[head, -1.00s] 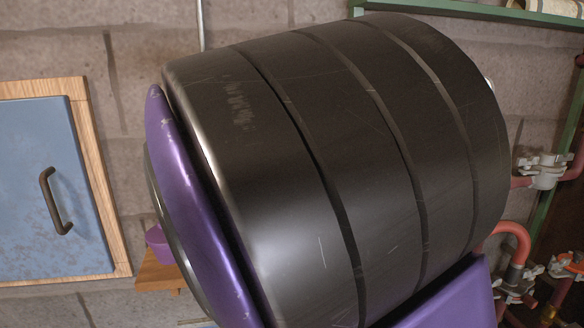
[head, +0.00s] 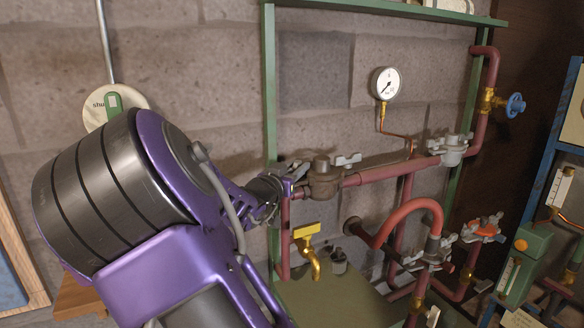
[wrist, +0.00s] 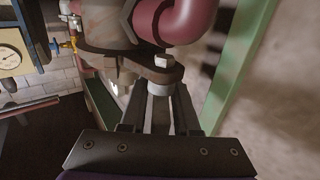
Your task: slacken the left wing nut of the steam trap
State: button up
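The steam trap, which I take to be the brown cast body (head: 325,180) on the red pipe, is right of my gripper in the head view. It has a grey wing nut (head: 348,160) on its right ear. Its left wing nut (head: 301,171) is partly hidden beside my gripper (head: 278,188). In the wrist view the trap's ear (wrist: 135,66) carries a pale square stud end (wrist: 161,61). Below it, a silver round nut part (wrist: 158,86) sits at the tips of my gripper (wrist: 160,100). I cannot tell if the fingers press on the nut.
A green frame post (head: 269,90) stands close by my gripper. A yellow-handled tap (head: 307,231) hangs below. A pressure gauge (head: 386,84), a grey pipe fitting with wing nuts (head: 452,149) and a red pipe bend (head: 405,215) lie to the right.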

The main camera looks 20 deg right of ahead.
jog(key=shift+w+d, duration=0.2)
grip_shut()
jog(key=shift+f+n+t+y+b, duration=0.2)
jog(key=shift+n+t+y+b, duration=0.1)
jog(key=shift+b, duration=0.35)
jog(key=t+y+b, duration=0.1)
jog(key=n+b, duration=0.1)
jog(key=b, duration=0.1)
jog(key=shift+w+a+f+n+t+y, duration=0.1)
jog(key=shift+w+f+n+t+y, duration=0.1)
jog(key=shift+n+t+y, duration=0.15)
jog(key=shift+w+a+r+n+t+y+b, duration=0.25)
jog(key=shift+n+t+y+b, duration=0.55)
jog(key=shift+n+y, duration=0.9)
jog(key=shift+s+a+n+t+y+b, duration=0.1)
jog(key=shift+a+n+t+y+b, duration=0.55)
jog(key=shift+y, duration=1.7)
jog(key=shift+w+a+r+n+t+y+b, duration=0.15)
jog(key=shift+n+t+y+b, duration=0.55)
jog(key=shift+n+y+b, duration=0.85)
jog(key=shift+a+n+y+p, duration=0.1)
jog(key=shift+n+y+p, duration=0.5)
jog(key=shift+y, duration=0.45)
